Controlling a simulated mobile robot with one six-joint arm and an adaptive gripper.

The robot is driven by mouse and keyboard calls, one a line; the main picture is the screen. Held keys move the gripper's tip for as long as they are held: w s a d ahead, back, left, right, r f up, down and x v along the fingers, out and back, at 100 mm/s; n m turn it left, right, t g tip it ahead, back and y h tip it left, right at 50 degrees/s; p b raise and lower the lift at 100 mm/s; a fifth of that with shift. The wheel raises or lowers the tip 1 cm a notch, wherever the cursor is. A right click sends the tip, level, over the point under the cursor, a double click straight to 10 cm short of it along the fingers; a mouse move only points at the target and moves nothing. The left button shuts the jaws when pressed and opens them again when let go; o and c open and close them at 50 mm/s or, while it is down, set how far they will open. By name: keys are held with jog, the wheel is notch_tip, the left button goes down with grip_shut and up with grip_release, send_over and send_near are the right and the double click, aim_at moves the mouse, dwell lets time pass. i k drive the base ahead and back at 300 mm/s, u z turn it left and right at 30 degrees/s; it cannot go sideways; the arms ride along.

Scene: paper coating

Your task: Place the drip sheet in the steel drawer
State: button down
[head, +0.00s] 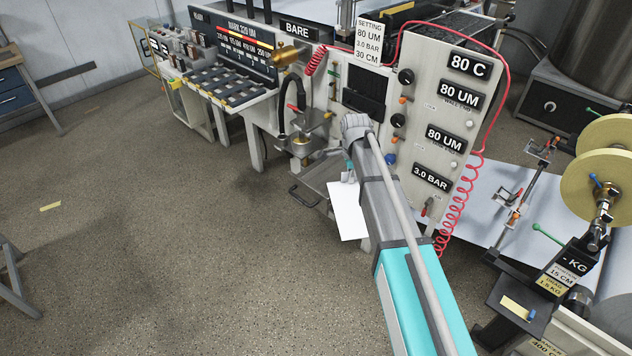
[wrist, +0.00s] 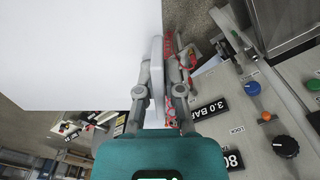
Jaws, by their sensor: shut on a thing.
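The drip sheet (head: 347,213) is a plain white rectangle hanging below my gripper (head: 348,178) in the head view. In the wrist view the sheet (wrist: 85,50) fills the upper left, with its edge at the fingers. My gripper (wrist: 162,50) is shut on that edge. The steel drawer (head: 310,187) appears as a grey tray with a front handle, pulled out low on the machine, just left of and behind the sheet. My arm and the sheet hide part of its right side. I cannot tell whether the sheet touches it.
The control panel (head: 440,125) with knobs and labels stands right of my arm. A red coiled hose (head: 466,195) hangs at its edge.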

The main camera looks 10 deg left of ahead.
aim_at(334, 175)
jog(key=u, duration=0.6)
jog(key=i, duration=1.05)
jog(key=z, duration=0.35)
